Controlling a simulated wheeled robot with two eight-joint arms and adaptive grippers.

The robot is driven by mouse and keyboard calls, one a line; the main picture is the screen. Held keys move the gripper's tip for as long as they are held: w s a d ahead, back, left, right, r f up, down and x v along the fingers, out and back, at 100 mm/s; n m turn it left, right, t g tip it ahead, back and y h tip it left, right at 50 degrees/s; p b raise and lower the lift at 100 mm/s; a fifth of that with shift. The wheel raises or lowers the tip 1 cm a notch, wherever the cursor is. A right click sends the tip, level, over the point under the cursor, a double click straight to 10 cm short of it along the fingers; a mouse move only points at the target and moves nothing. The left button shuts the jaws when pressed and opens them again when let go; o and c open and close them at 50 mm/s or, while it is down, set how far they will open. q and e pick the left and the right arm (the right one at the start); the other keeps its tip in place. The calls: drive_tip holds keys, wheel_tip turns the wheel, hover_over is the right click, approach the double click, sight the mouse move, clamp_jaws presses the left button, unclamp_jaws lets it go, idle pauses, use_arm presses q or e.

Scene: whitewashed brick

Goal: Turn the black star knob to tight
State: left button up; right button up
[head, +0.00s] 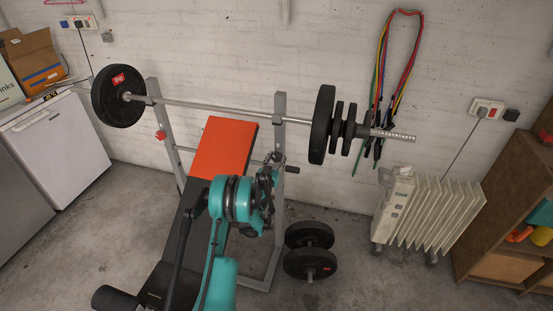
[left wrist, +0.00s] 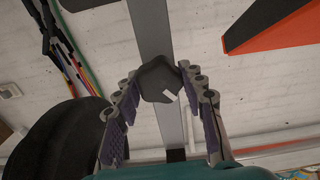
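The black star knob (left wrist: 157,80) sits on the front of a grey upright (left wrist: 152,30) of the bench rack in the left wrist view. A small white mark shows near its edge. My left gripper (left wrist: 157,76) has a fingertip on each side of the knob, and both appear to touch it. In the head view my left gripper (head: 272,164) is at the right upright (head: 279,112), below the barbell, and hides the knob there. My right gripper is in neither view.
The barbell (head: 220,107) lies across the rack, with plates (head: 322,124) to the right above my gripper. The orange backrest (head: 222,147) is left of it.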

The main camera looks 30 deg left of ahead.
use_arm(q)
drive_tip(key=shift+m, duration=3.4)
drive_tip(key=o, duration=1.2)
drive_tip(key=shift+s, duration=0.1)
drive_tip(key=v, duration=0.7)
drive_tip(key=shift+s, duration=0.2)
